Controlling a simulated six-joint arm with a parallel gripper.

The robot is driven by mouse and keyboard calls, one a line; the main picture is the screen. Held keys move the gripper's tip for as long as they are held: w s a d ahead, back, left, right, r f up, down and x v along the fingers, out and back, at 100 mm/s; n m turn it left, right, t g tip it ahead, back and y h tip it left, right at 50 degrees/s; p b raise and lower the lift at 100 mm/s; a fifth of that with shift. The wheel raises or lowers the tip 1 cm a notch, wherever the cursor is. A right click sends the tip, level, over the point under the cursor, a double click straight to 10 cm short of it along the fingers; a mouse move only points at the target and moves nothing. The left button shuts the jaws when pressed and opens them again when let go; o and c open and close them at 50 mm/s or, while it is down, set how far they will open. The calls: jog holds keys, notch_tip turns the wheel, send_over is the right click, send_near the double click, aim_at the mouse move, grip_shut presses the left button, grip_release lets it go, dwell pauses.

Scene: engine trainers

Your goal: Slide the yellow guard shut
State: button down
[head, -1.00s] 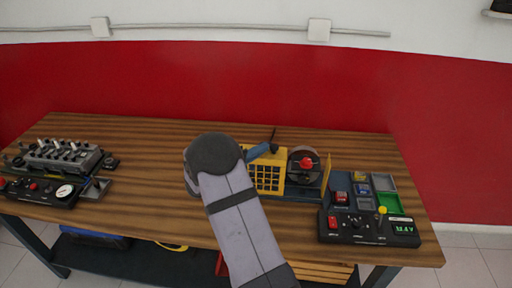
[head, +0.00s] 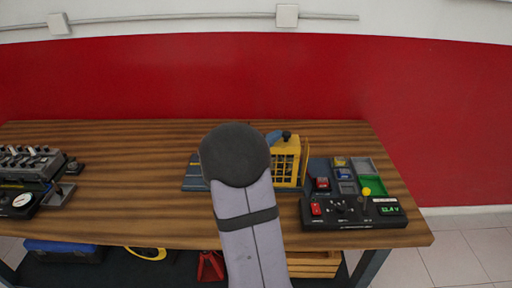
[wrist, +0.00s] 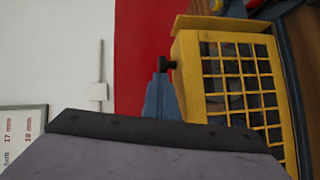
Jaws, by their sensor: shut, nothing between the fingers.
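The yellow guard (head: 287,160), a box with a grid front, stands on the bench trainer right of my arm. It now covers the wheel with the red hub, and a little red shows through its bars in the wrist view (wrist: 245,90). Its right side is close to the upright yellow end plate (head: 305,168); I cannot tell if they touch. A black knob (head: 286,134) sticks up from the guard. My blue gripper (head: 274,137) is shut and empty, at the knob's left side, seemingly touching it. The wrist view shows the gripper (wrist: 161,90) beside the knob. My arm hides the guard's lower left.
A blue-grey base strip (head: 194,174) lies bare left of my arm. Another trainer (head: 30,172) is far left. The wood table (head: 130,160) between is clear.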

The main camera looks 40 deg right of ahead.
jog(key=shift+s+d+f+b, duration=0.15)
jog(key=shift+s+d+b, duration=0.4)
jog(key=shift+s+d, duration=0.3)
jog(key=shift+s, duration=0.15)
jog(key=shift+r, duration=0.2)
jog(key=w+a, duration=0.1)
jog(key=a, duration=0.1)
jog(key=w+a+b, duration=0.1)
jog(key=w, duration=0.1)
jog(key=shift+a+r, duration=0.2)
jog(key=shift+a, duration=0.15)
jog(key=s+a+r+b, duration=0.1)
jog(key=a+b, duration=0.2)
jog(key=a, duration=0.6)
jog(key=shift+s+a+r, duration=0.2)
jog(key=shift+s+a, duration=0.1)
jog(key=shift+s, duration=0.1)
jog(key=shift+s+f, duration=0.1)
